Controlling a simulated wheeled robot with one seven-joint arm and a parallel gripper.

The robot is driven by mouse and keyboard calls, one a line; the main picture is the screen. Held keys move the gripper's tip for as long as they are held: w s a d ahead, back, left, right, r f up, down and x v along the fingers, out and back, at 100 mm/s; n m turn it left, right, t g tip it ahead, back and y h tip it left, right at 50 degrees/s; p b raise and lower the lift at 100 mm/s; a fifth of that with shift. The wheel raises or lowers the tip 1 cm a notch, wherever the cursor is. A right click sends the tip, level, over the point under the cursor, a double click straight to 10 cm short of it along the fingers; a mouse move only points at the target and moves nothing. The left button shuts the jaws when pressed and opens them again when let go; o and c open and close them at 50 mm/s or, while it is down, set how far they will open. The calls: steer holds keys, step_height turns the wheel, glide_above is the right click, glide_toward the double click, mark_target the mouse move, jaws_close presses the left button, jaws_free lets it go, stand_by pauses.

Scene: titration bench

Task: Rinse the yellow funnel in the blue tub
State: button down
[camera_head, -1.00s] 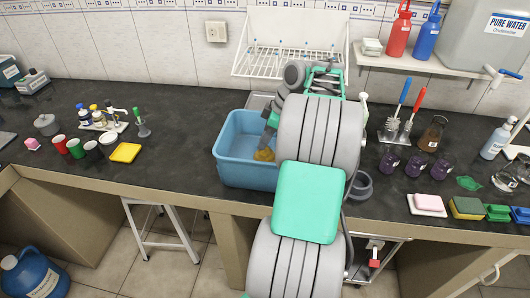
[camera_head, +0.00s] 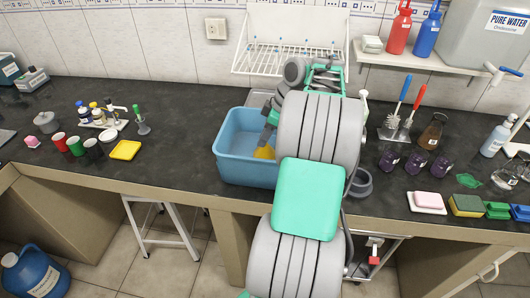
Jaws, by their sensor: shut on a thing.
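The blue tub (camera_head: 243,172) stands on the dark bench, left of my arm. The yellow funnel (camera_head: 264,152) shows inside the tub's right part, low between its walls. My gripper (camera_head: 267,142) reaches down into the tub from the upper right and is shut on the funnel. My own arm hides the tub's right side. I cannot tell how deep the funnel sits or whether it touches the tub floor.
A white wire drying rack (camera_head: 290,58) is on the wall behind the tub. Left are a yellow tray (camera_head: 125,150) and several small cups. Right are brushes in a stand (camera_head: 394,128), several purple beakers and a pink sponge (camera_head: 429,199). The bench just left of the tub is clear.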

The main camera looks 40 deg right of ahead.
step_height(320, 180, up, 17)
steer(key=p, duration=1.5)
steer(key=shift+f, duration=0.2)
steer(key=shift+r, duration=0.1)
stand_by(1.5)
steer(key=shift+r+p, duration=1.15)
steer(key=shift+r, duration=0.75)
steer(key=w+a+m+h+b, duration=0.1)
steer(key=w+a, duration=0.2)
steer(key=a, duration=0.4)
steer(key=w+a+m+b, duration=0.15)
steer(key=w+a, duration=0.25)
steer(key=a, duration=0.4)
steer(key=s+a+f+m+h+b, duration=0.1)
steer(key=s+a+m, duration=0.1)
steer(key=a, duration=0.6)
steer(key=s+a+f+m, duration=0.1)
steer(key=a+m, duration=0.1)
steer(key=a, duration=0.6)
steer(key=shift+s+a+f+m+t+h+b, duration=0.2)
steer(key=shift+s+f+m+t+h+b, duration=0.1)
steer(key=shift+s+f+m+h+b, duration=0.1)
